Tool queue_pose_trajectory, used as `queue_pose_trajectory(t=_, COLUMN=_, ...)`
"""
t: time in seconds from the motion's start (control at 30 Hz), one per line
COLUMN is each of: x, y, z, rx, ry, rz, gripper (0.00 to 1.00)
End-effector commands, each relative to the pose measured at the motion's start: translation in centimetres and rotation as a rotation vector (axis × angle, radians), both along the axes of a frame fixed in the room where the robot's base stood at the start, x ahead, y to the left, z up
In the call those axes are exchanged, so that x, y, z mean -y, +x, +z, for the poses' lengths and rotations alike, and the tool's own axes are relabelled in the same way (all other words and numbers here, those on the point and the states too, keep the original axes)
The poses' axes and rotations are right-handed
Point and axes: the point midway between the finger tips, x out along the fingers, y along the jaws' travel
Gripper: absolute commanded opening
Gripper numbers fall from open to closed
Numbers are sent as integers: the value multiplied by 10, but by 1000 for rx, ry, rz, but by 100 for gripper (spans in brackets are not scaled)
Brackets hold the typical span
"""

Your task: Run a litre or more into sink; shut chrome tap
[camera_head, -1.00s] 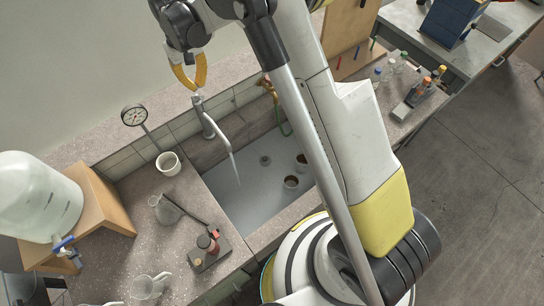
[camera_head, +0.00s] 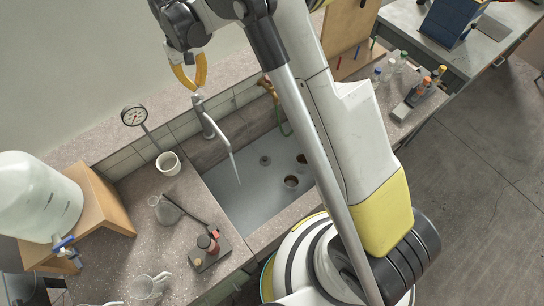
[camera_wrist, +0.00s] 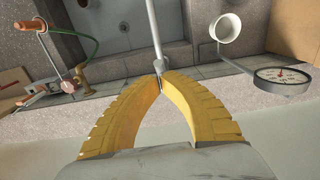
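The chrome tap (camera_head: 208,122) stands at the back edge of the sink (camera_head: 225,196), its spout reaching out over the basin. A thin pale stream (camera_head: 236,170) seems to run from the spout down into the sink. My gripper (camera_head: 197,90) is right above the top of the tap. In the wrist view, the yellow fingers of my gripper (camera_wrist: 161,79) come together at their tips, right at the tap's head (camera_wrist: 160,65). The tips cover the tap's handle, and I cannot tell whether any of it is between them.
A dial gauge (camera_head: 134,116) and a white cup (camera_head: 168,163) stand left of the sink. A brass fitting with green hose (camera_wrist: 82,78) is nearby.

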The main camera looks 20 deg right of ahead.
Motion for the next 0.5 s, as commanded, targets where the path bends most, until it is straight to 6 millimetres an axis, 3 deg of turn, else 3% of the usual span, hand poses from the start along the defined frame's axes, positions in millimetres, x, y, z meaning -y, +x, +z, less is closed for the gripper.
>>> queue_pose_trajectory(t=0.5, x=0, y=0, z=-5, rx=0, ry=0, rz=0, gripper=0)
